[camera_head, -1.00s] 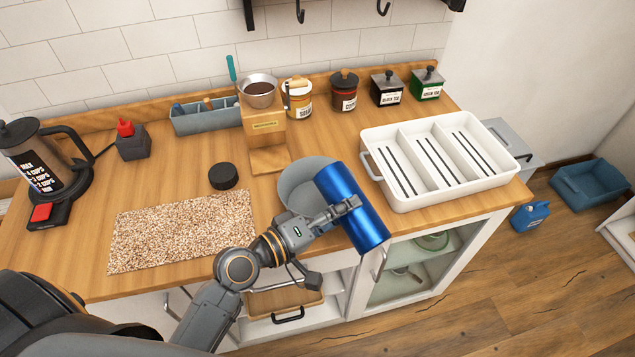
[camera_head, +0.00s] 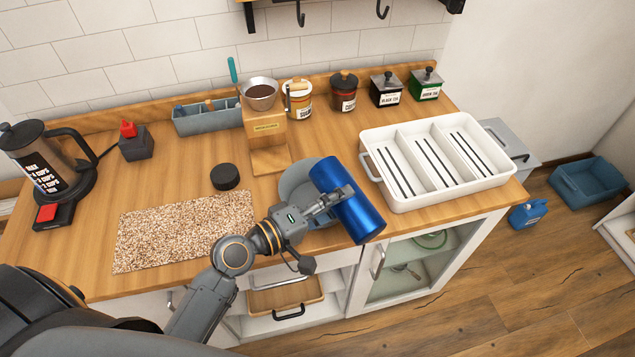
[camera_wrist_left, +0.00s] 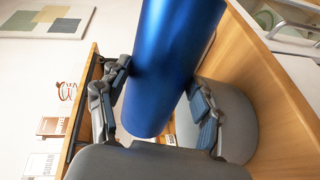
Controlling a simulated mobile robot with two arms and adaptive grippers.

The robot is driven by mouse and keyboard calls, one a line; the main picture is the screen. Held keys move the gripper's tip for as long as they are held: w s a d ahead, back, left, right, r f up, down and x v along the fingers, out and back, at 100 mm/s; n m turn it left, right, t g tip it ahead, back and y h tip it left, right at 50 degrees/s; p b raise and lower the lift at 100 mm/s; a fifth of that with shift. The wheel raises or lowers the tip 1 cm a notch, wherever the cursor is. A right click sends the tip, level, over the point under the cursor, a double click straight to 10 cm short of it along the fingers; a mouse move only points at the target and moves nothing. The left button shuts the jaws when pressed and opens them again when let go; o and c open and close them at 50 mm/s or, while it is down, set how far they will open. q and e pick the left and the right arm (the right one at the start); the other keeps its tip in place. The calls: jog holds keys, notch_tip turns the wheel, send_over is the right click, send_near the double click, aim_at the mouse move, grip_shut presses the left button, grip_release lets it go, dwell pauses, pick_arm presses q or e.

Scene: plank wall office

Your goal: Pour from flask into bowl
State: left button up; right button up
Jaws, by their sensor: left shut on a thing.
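The blue flask (camera_head: 352,212) is a shiny cylinder, held strongly tilted above the front edge of the counter. My left gripper (camera_head: 343,195) is shut around its middle. The flask also fills the upper middle of the left wrist view (camera_wrist_left: 170,60), between the two fingers (camera_wrist_left: 160,110). The grey bowl (camera_head: 292,186) stands on the counter behind and under the flask, which hides its right part. I cannot see the flask's opening or any liquid. My right gripper is not in view.
A black round lid (camera_head: 225,177) lies left of the bowl. A speckled mat (camera_head: 185,230) lies front left, and a white divided tray (camera_head: 375,172) stands right of the flask. A wooden stand (camera_head: 268,130) with a metal cup (camera_head: 259,92) is behind the bowl.

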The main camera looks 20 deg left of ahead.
pick_arm(q)
jog(key=shift+w+a+n+p, duration=0.2)
jog(key=shift+n+p, duration=0.25)
jog(key=shift+n, duration=0.35)
dwell(0.7)
jog(key=shift+a+r+n+p, duration=0.15)
jog(key=shift+r+n+p, duration=0.25)
jog(key=shift+p, duration=0.1)
dwell(0.3)
